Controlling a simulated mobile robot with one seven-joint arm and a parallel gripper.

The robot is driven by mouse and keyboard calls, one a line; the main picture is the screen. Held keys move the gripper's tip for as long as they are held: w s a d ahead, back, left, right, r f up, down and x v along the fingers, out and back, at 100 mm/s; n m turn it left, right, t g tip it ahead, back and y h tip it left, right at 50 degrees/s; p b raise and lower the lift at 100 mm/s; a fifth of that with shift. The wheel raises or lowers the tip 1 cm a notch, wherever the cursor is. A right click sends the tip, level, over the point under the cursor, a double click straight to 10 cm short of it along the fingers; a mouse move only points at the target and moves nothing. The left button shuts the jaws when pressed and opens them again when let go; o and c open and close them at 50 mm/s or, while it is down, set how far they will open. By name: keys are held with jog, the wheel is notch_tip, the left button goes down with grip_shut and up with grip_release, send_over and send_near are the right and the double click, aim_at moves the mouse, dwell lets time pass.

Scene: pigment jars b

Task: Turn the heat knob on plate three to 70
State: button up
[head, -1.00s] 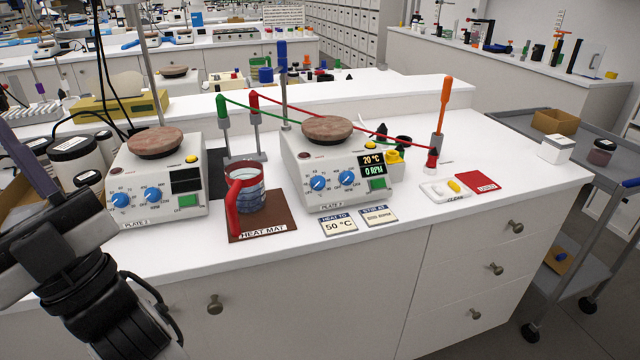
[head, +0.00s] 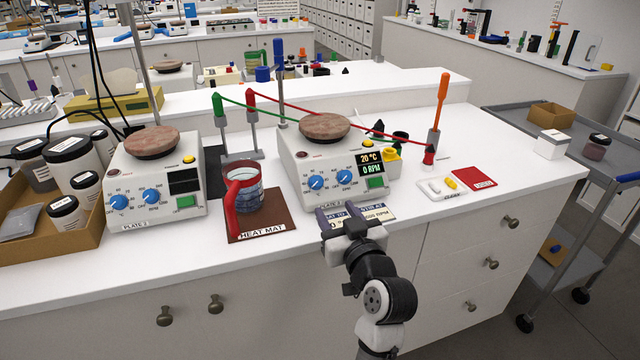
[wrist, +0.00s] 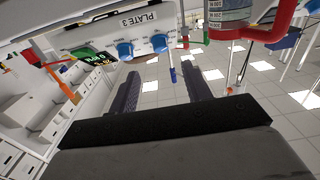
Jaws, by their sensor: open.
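Plate three (head: 290,160) is the right-hand white hotplate on the bench, with a round brown top. Its left blue knob (head: 316,182), which I take for the heat knob, has a numbered ring too small to read exactly. The right blue knob (head: 344,177) sits beside it, next to a display (head: 370,163) reading 20 °C and 0 RPM. My gripper (head: 337,213) is open and empty, just in front of and below the knobs, apart from them. In the wrist view the gripper (wrist: 161,85) faces the heat knob (wrist: 160,43), seen upside down.
A red-handled beaker (head: 247,193) stands on the brown heat mat (head: 277,227) left of plate three. Plate two (head: 130,180) stands further left.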

aim_at(318, 184)
jog(key=p+x, duration=0.2)
jog(key=x, duration=0.8)
jog(key=shift+c, duration=0.2)
jog(key=shift+s, duration=0.1)
jog(key=c, duration=1)
